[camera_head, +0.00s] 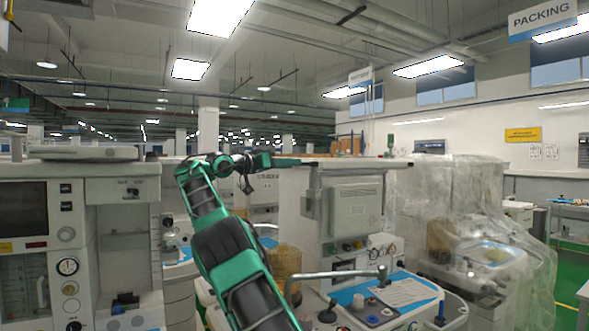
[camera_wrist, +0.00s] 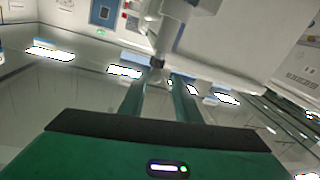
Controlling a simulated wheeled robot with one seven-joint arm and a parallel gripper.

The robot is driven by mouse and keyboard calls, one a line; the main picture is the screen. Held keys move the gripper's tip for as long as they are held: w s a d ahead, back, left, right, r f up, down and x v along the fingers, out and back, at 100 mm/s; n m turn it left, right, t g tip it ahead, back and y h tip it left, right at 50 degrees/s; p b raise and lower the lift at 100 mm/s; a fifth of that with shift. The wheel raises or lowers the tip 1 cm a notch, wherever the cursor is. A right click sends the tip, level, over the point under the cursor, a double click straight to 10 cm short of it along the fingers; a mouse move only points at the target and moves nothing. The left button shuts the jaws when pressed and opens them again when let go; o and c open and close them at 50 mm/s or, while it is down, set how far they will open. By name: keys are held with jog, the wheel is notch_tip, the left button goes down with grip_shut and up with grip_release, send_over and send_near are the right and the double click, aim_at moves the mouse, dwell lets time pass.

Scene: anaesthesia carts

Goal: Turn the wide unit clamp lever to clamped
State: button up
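My gripper (camera_head: 300,162) is at the end of my green arm in the head view, held high beside the middle unit's grey box. In the wrist view my gripper (camera_wrist: 161,82) has its two green fingers apart, with a gap between them. A pale post with a dark grey end (camera_wrist: 157,63) shows just beyond the fingertips, in line with the gap; I cannot tell whether it is the clamp lever or whether it touches. The middle unit (camera_head: 352,205) has a grey box on its upright. A grey bar (camera_head: 335,275) runs above its worktop; its role is unclear.
A cart with a dark screen (camera_head: 22,210) stands at left. A plastic-wrapped unit (camera_head: 450,205) stands at right. A blue and white worktop (camera_head: 400,295) with knobs lies below, near my arm. Open air lies above the units.

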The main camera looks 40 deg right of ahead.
jog(key=a, duration=0.6)
jog(key=shift+w, duration=0.3)
